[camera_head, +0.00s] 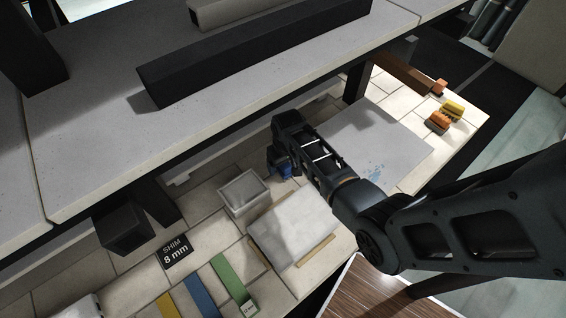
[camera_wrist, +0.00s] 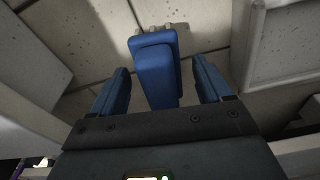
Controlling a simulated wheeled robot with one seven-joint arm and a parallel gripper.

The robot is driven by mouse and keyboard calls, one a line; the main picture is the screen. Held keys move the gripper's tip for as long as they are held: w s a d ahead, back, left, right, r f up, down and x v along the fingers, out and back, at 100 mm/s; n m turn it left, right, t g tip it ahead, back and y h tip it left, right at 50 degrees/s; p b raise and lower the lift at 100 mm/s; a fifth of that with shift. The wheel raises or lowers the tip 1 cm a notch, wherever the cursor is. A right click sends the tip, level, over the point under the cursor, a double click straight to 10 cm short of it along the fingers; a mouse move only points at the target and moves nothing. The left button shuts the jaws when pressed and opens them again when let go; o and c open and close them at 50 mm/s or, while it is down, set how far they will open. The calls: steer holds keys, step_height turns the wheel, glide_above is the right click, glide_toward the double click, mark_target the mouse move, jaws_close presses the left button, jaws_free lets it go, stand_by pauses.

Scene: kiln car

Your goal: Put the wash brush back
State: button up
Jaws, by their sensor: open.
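A blue object (camera_wrist: 157,70), which looks like the wash brush, lies between the two fingers of my gripper (camera_wrist: 162,88) in the wrist view. A small pale fringe shows at its far end, by the tiles. My gripper is open, with a gap visible on each side of the blue object. In the head view my gripper (camera_head: 281,170) is low over the tiled deck, beside a pale open box (camera_head: 243,207). The box wall also shows in the wrist view (camera_wrist: 252,45).
A pale slab (camera_head: 297,228) rests on wooden strips in front of the box. A grey board (camera_head: 385,140) with blue marks lies to the right. An upper shelf (camera_head: 110,65) with dark beams overhangs the deck. Coloured strips (camera_head: 200,295) and a shim sign (camera_head: 175,252) lie left.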

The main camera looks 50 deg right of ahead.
stand_by(0.4)
steer(key=shift+s+a+r+p, duration=0.1)
steer(key=shift+s+r+p, duration=0.05)
steer(key=shift+r+p, duration=1.15)
steer(key=shift+s+a+r+p, duration=0.1)
steer(key=shift+s+r+p, duration=0.05)
steer(key=shift+r+p, duration=1.1)
steer(key=shift+s+r, duration=0.15)
steer(key=shift+r, duration=1.25)
step_height(320, 180, up, 8)
steer(key=shift+s+a+b, duration=0.2)
steer(key=shift+s+b, duration=0.2)
steer(key=shift+f, duration=0.1)
